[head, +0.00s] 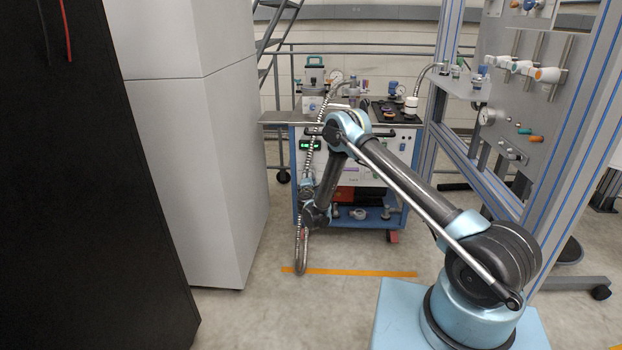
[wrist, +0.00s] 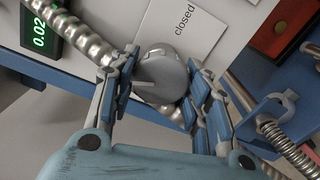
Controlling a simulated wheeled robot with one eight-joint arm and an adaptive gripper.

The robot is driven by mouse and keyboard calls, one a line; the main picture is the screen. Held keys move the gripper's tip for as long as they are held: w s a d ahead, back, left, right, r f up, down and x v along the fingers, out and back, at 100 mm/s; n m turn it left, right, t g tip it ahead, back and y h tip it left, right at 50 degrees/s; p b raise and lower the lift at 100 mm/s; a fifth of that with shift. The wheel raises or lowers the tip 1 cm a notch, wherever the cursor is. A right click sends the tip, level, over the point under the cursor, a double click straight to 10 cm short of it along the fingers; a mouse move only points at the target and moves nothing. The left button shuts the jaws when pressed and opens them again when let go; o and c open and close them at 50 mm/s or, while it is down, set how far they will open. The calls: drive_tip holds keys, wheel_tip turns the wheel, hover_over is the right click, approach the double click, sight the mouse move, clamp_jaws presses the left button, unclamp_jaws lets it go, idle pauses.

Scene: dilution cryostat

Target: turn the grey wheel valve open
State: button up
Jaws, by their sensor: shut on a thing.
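The grey wheel valve (wrist: 160,76) shows in the middle of the wrist view, a round grey knob on a front panel, with a pale pointer line on its face. My gripper (wrist: 165,85) has a finger on either side of it and is shut on it. A white label reading "closed" (wrist: 183,26) is beside the wheel. In the head view my gripper (head: 310,212) is low at the front left of the cart, and the wheel cannot be made out there.
A ribbed metal hose (wrist: 84,40) runs close beside the wheel, near a green display (wrist: 40,28) reading 0.02. Another ribbed hose (wrist: 290,150) is at lower right. The cart (head: 365,220) carries gauges and fittings on top. A grey cabinet (head: 205,150) stands left; a framed valve panel (head: 530,90) stands right.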

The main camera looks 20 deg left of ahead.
drive_tip(key=n, duration=0.7)
drive_tip(key=shift+w+d+f, duration=0.1)
drive_tip(key=shift+w+d, duration=0.05)
drive_tip(key=shift+d, duration=0.15)
drive_tip(key=n, duration=0.6)
drive_tip(key=shift+n, duration=0.3)
drive_tip(key=shift+d, duration=0.1)
drive_tip(key=o, duration=1.1)
drive_tip(key=v, duration=0.7)
drive_tip(key=shift+s, duration=0.25)
